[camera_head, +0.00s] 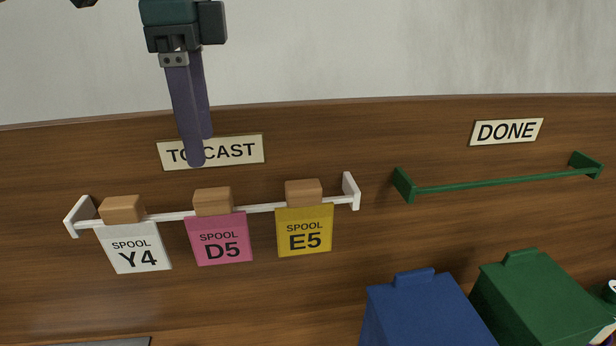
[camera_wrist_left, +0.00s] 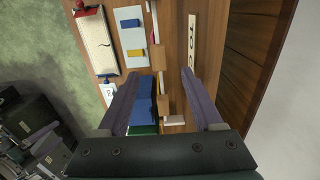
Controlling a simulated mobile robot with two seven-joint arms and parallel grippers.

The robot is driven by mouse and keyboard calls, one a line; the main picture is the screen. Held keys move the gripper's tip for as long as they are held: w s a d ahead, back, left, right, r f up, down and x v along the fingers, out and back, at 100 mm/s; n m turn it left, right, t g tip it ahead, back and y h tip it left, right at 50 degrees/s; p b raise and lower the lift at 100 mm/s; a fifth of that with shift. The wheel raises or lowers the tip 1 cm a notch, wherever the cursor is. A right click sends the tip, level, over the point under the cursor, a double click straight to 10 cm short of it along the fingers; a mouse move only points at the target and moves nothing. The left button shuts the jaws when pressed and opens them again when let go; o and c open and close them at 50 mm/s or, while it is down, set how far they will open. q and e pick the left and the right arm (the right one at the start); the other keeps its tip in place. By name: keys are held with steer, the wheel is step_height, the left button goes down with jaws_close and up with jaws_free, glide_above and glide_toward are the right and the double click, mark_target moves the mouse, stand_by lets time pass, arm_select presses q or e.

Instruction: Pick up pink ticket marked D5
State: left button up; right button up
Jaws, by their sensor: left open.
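The pink ticket marked D5 (camera_head: 219,240) hangs under a light wooden block (camera_head: 213,201) on the white rail (camera_head: 262,208). A white ticket Y4 (camera_head: 135,249) hangs to its left and a yellow ticket E5 (camera_head: 304,232) to its right. My left gripper (camera_head: 201,152) is open and empty, above the D5 ticket, its purple fingers in front of the "TO CAST" sign (camera_head: 237,151). In the left wrist view, its fingers (camera_wrist_left: 160,88) are spread with wooden blocks (camera_wrist_left: 158,56) between and beyond them; I cannot make out the pink ticket there. My right gripper is not in view.
A green rail (camera_head: 500,184) under the "DONE" sign (camera_head: 507,132) is empty. A blue box (camera_head: 420,310) and a green box (camera_head: 545,300) stand below it. The left wrist view also shows a red-ended tray (camera_wrist_left: 94,42) and a pale board (camera_wrist_left: 131,38) with coloured pieces.

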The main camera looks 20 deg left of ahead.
mark_target(212, 193)
arm_select(q)
step_height(212, 193, down, 3)
steer(key=shift+f+p, duration=0.2)
steer(key=shift+p, duration=0.2)
step_height(212, 193, down, 4)
steer(key=shift+s+d+f+p, duration=0.15)
steer(key=shift+f+p, duration=0.1)
steer(key=shift+p, duration=0.6)
steer(key=shift+f, duration=0.45)
jaws_close()
